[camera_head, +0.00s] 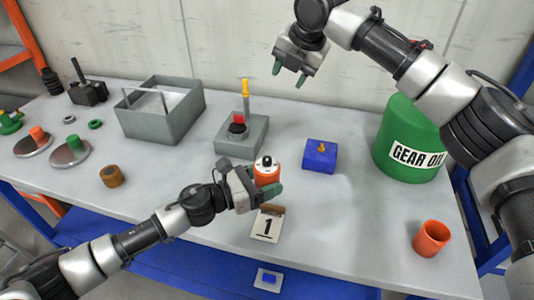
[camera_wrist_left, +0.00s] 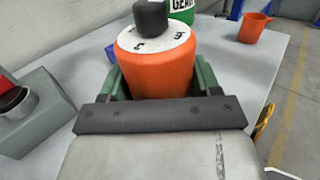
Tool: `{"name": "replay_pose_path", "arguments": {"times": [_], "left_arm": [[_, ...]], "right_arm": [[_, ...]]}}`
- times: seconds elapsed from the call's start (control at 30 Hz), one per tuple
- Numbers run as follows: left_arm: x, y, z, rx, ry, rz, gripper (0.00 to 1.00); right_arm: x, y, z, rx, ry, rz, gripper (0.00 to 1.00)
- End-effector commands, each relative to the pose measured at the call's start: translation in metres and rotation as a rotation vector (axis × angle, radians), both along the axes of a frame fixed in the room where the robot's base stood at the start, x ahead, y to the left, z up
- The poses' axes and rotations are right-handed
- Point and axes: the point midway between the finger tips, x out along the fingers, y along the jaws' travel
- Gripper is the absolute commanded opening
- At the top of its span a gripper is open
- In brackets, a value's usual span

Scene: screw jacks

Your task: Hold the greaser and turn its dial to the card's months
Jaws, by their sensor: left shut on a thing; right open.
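The greaser (camera_head: 266,173) is an orange cylinder with a white top scale and a black dial knob (camera_wrist_left: 150,17). It stands upright on the grey table. My left gripper (camera_head: 266,188) is shut around the body of the greaser (camera_wrist_left: 155,70), with a green finger on each side in the left wrist view. The white card (camera_head: 267,226) stands just in front of the greaser and shows a black "1". Which mark the dial points at is too small to tell. My right gripper (camera_head: 290,68) is open and empty, high near the wall behind the table.
A grey block with a red button and yellow-handled tool (camera_head: 241,135), a blue block (camera_head: 320,156) and a grey bin (camera_head: 160,110) stand behind. A green GEAR OIL drum (camera_head: 408,140) and an orange cup (camera_head: 431,238) are at right.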

Motion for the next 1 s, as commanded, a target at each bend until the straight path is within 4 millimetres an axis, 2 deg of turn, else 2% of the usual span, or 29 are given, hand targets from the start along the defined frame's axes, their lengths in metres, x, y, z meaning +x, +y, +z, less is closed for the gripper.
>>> {"name": "replay_pose_path", "arguments": {"times": [0.03, 0.1, 0.2, 0.3, 0.43, 0.53, 0.8, 1.0], "left_arm": [[0.0, 0.0, 0.001, 0.0, -0.001, 0.0, 0.31], [0.0, 0.0, 0.001, 0.0, -0.001, 0.0, 0.31], [0.0, 0.0, 0.001, 0.0, -0.001, 0.0, 0.31], [0.0, 0.0, 0.001, 0.0, -0.001, 0.0, 0.31], [0.0, 0.0, 0.001, 0.0, -0.001, 0.0, 0.31], [0.0, 0.0, 0.001, 0.0, -0.001, 0.0, 0.31], [0.0, 0.0, 0.001, 0.0, -0.001, 0.0, 0.31], [0.0, 0.0, 0.001, 0.0, -0.001, 0.0, 0.31]], "right_arm": [[-0.025, 0.018, -0.003, -0.072, 0.051, 0.13, 0.48], [-0.055, 0.033, -0.007, -0.168, 0.119, 0.297, 0.48], [-0.088, 0.045, -0.01, -0.271, 0.192, 0.482, 0.48], [-0.107, 0.049, -0.012, -0.334, 0.239, 0.597, 0.48], [-0.116, 0.05, -0.018, -0.366, 0.264, 0.653, 0.48], [-0.117, 0.05, -0.03, -0.367, 0.266, 0.658, 0.48], [-0.117, 0.049, -0.084, -0.364, 0.266, 0.652, 0.48], [-0.116, 0.049, -0.116, -0.365, 0.265, 0.65, 0.48]]}}
